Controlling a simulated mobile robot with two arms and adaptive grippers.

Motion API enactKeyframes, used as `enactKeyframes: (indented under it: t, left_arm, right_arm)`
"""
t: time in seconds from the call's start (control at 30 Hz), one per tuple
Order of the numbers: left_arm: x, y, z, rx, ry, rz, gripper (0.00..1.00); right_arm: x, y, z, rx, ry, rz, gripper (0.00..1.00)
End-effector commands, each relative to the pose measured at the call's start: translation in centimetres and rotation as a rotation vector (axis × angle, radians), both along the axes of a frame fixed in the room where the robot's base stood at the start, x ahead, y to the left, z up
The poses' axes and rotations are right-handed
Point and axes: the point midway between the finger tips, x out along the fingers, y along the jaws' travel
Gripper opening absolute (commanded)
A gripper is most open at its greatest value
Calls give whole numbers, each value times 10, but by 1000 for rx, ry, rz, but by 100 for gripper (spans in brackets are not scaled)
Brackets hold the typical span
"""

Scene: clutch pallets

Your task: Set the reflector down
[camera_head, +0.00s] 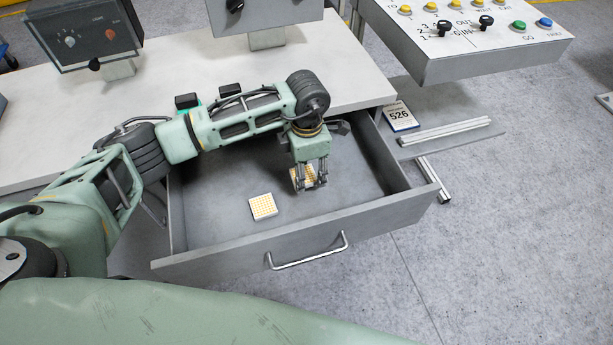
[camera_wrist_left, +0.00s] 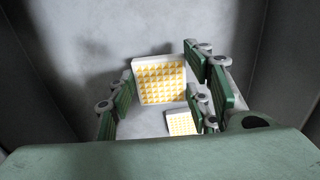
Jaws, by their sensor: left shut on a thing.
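In the left wrist view, this reflector (camera_wrist_left: 160,82) sits between the green finger pads. The fingers hide part of it in the head view, and I cannot tell whether it touches the drawer floor. A second, similar reflector (camera_head: 263,207) lies flat on the drawer floor to the left of the gripper; it also shows smaller in the left wrist view (camera_wrist_left: 181,124). My right gripper is not in view.
The grey drawer (camera_head: 335,241) is pulled out below the white tabletop (camera_head: 350,75), with walls around the gripper. Its floor is otherwise largely bare. A card marked 526 (camera_head: 400,117) and pale metal bars (camera_head: 445,131) lie to the right. A button panel (camera_head: 465,35) stands at the upper right.

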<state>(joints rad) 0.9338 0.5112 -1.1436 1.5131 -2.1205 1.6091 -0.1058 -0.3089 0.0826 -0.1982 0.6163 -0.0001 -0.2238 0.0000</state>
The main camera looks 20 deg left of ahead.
Motion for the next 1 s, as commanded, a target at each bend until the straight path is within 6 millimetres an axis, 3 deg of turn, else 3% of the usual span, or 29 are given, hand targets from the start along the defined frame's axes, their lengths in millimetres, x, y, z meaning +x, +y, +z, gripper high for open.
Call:
enactKeyframes:
  t: [0.3,0.67,0.7,0.87,1.0]
  left_arm:
    - [-1,0,-38,0,2,1,24]
    - [0,0,-44,0,0,1,24]
    - [0,0,-42,0,0,1,50]
    - [0,0,-42,0,0,1,64]
    - [0,0,-42,0,0,1,65]
  right_arm:
    - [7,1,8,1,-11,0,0]
    - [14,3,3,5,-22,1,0]
    - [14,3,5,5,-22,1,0]
    - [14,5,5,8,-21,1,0]
    - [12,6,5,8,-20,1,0]
